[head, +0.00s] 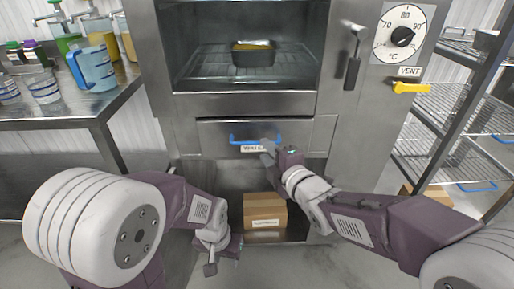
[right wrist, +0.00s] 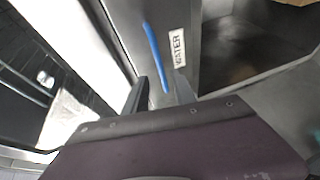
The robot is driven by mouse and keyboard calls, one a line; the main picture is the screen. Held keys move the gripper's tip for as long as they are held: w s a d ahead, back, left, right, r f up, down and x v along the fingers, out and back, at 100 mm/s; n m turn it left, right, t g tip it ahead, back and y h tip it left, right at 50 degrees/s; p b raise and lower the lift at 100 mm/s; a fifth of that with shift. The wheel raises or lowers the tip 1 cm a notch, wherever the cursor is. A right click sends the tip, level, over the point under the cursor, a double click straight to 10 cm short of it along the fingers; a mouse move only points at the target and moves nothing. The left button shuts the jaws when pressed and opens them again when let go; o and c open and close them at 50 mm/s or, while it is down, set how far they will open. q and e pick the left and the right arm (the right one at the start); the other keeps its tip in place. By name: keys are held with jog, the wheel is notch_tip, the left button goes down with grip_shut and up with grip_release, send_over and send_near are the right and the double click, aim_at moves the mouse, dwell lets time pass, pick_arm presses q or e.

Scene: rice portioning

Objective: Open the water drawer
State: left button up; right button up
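The water drawer (head: 217,136) is shut, flush in the steel cabinet below the oven. It has a blue bar handle (head: 235,140) and a "WATER" label under it. My right gripper (head: 270,152) is at the right part of the handle and hides some of it. In the right wrist view, the two dark fingers (right wrist: 160,92) stand apart, with the lower end of the blue handle (right wrist: 153,45) between them in the picture. I cannot tell whether they touch it. My left gripper (head: 223,262) hangs low at the left, empty, its fingers apart.
Above is an oven chamber holding a pan (head: 253,56) on a rack. A cardboard box (head: 264,212) sits in the open bay below the drawer. A steel table (head: 75,106) with jugs stands left; wire shelves (head: 450,150) stand right. A dial and yellow vent lever (head: 412,88) are upper right.

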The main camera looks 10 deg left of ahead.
aim_at(258, 144)
jog(key=b+x, duration=0.1)
jog(key=x, duration=0.6)
grip_shut()
jog(key=shift+f, duration=0.1)
dwell(1.1)
